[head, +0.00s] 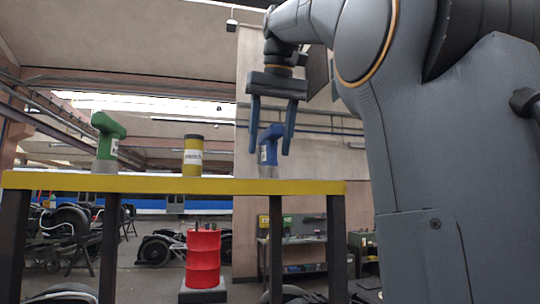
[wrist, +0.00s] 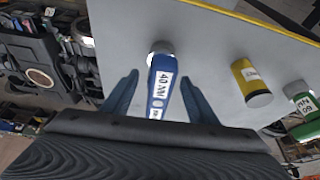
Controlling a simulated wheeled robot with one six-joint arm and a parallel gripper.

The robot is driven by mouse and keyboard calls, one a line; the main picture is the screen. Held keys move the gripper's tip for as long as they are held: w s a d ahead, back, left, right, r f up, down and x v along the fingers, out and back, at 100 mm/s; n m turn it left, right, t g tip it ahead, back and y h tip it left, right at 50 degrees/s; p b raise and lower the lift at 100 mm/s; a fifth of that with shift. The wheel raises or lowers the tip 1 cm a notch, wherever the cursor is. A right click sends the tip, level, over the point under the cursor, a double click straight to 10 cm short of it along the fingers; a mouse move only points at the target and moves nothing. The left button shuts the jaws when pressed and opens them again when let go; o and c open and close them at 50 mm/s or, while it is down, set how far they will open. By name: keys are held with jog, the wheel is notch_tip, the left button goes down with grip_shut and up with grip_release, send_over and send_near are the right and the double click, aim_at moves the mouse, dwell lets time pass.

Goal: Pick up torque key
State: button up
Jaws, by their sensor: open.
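A blue T-shaped torque key (head: 268,150) with a white label stands on the yellow-edged table (head: 160,184). In the wrist view the label on the blue key (wrist: 160,85) reads 40 NM. A green key of like shape (head: 107,135) stands at the table's left; in the wrist view the green key (wrist: 306,105) is at the right edge, its label partly legible as 60. My gripper (head: 270,153) points down, open and empty, its fingers on either side of the blue key in both views. I cannot tell whether the fingers touch it.
A yellow cylinder with a dark lid (head: 192,156) stands between the two keys; in the wrist view the cylinder (wrist: 251,83) is right of the blue key. A red barrel (head: 203,258) stands beyond the table. The grey tabletop (wrist: 205,50) is bare around the blue key.

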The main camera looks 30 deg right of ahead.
aim_at(268, 163)
jog(key=shift+p+x, duration=0.8)
jog(key=shift+x, duration=1.9)
jog(key=shift+s, duration=0.15)
grip_shut()
